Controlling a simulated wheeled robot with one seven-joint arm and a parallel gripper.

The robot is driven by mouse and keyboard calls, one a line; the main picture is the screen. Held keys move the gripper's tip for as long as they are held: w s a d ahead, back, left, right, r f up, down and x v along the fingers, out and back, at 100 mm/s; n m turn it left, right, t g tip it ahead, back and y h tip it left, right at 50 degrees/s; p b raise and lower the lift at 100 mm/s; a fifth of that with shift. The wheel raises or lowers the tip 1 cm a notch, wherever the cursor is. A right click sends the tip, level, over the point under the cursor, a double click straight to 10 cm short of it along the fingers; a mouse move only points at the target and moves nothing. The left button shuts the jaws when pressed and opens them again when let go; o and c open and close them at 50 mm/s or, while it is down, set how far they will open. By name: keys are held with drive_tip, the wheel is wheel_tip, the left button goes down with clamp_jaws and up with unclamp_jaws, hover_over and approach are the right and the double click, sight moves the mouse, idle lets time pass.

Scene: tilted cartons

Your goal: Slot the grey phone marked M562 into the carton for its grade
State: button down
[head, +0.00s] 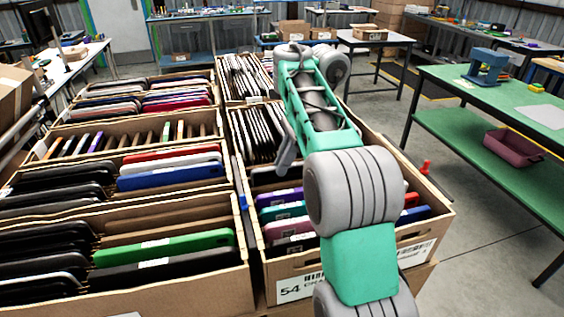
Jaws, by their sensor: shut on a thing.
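The grey phone marked M562 cannot be made out; no M562 marking is readable. My arm reaches forward over the right row of cartons. Its far end is hidden behind its own links, so neither my gripper's fingers nor anything between them shows.
The front left carton (190,285) holds black and green phones. Behind it a carton holds black, blue, white and red ones (172,176), and another has spaced slots (130,145). The far right carton is packed with thin dark devices (250,130). A green table (500,95) stands at right.

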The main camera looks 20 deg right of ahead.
drive_tip(key=shift+f+b, duration=0.3)
drive_tip(key=shift+b, duration=0.1)
idle(0.3)
drive_tip(key=c, duration=1.3)
unclamp_jaws()
drive_tip(key=shift+c, duration=0.2)
drive_tip(key=shift+r, duration=0.1)
drive_tip(key=p+v, duration=0.3)
drive_tip(key=v, duration=0.4)
drive_tip(key=shift+d+r, duration=0.2)
drive_tip(key=shift+r, duration=0.15)
wheel_tip(320, 180, up, 7)
drive_tip(key=p, duration=0.7)
